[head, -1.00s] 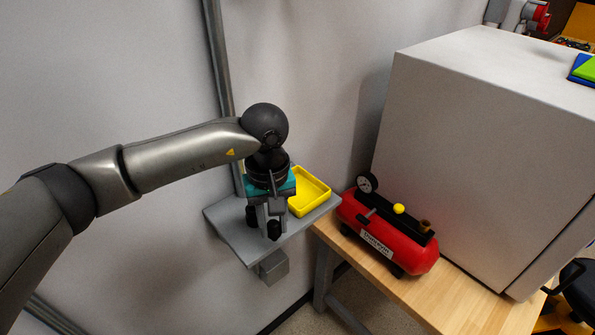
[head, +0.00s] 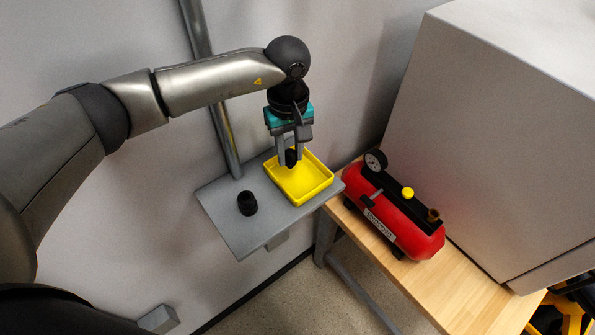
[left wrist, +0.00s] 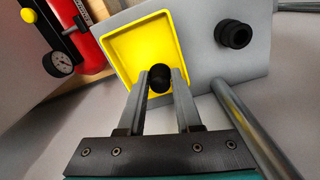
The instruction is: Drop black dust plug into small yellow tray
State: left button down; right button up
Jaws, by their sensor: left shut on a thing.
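The small yellow tray (head: 313,192) sits on a grey wall shelf in the head view, and it also shows in the left wrist view (left wrist: 118,48). My left gripper (head: 292,161) is over the back left part of the tray, pointing down. It is shut on the black dust plug (head: 291,156), which shows between the fingertips in the left wrist view (left wrist: 160,78). The plug appears to be above the tray floor; the exact gap is unclear. My right gripper is not in view.
A black ribbed fitting (head: 247,203) stands on the grey shelf (head: 238,228), left of the tray. A metal pole (head: 222,133) rises behind the shelf. A red compressor (head: 398,222) stands on a wooden bench (head: 450,283) to the right, beside a large grey cabinet (head: 500,140).

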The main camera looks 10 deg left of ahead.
aim_at(291, 164)
pick_arm(q)
notch_tip(291, 164, down, 4)
jog(key=shift+b, duration=0.95)
jog(key=c, duration=1)
grip_release()
jog(key=o, duration=0.5)
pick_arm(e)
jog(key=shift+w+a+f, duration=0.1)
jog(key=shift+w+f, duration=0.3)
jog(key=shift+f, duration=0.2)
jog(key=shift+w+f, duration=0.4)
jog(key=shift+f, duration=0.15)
pick_arm(q)
notch_tip(291, 164, up, 15)
jog(key=b, duration=0.2)
jog(key=shift+r+b, duration=0.1)
jog(key=shift+b, duration=0.3)
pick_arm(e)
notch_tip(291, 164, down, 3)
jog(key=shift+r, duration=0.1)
